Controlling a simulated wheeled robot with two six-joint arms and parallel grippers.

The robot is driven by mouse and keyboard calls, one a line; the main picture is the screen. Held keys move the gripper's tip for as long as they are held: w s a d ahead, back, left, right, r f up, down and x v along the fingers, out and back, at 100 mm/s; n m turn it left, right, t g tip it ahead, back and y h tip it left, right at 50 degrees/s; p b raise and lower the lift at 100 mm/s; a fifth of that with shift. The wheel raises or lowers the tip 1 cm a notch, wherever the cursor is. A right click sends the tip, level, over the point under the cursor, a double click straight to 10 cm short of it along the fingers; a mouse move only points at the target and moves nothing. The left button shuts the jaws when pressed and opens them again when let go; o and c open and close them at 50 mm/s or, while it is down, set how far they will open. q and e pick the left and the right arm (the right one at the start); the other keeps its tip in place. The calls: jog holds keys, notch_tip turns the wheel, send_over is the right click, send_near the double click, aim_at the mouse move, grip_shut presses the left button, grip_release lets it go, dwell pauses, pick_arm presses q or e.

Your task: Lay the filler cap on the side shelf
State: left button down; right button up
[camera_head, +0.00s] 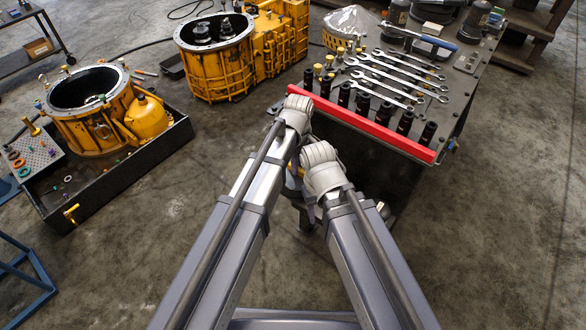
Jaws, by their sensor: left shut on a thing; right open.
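My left gripper (305,135) is at the middle of the picture, close to the red front edge of the tool bench. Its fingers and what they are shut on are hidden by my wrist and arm. My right gripper (309,207) is lower and close beside it; it is open, mostly hidden under its wrist. I cannot make out the filler cap for certain; a small yellow patch shows between the wrists. A perforated side shelf (50,156) at the left holds coloured rings and small parts, far from both grippers.
A yellow housing (97,132) stands in a black tray (178,141) beside the shelf. A larger yellow casing (217,72) stands behind. The tool bench (455,92) carries wrenches and sockets. A blue frame (35,270) is at lower left. Open floor lies between tray and arms.

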pick_arm(q)
jog(key=shift+w+f, duration=0.15)
jog(key=shift+w, duration=0.05)
jog(key=shift+s+d, duration=0.1)
jog(key=shift+d, duration=0.05)
jog(key=shift+f, duration=0.15)
jog(key=c, duration=0.8)
grip_release()
pick_arm(e)
jog(key=shift+w+a+f, duration=0.1)
jog(key=shift+a+f, duration=0.15)
jog(key=shift+a, duration=0.05)
jog(key=shift+r, duration=0.1)
pick_arm(q)
notch_tip(320, 180, up, 12)
jog(key=p, duration=1.2)
jog(key=shift+r, duration=0.2)
pick_arm(e)
notch_tip(320, 180, up, 12)
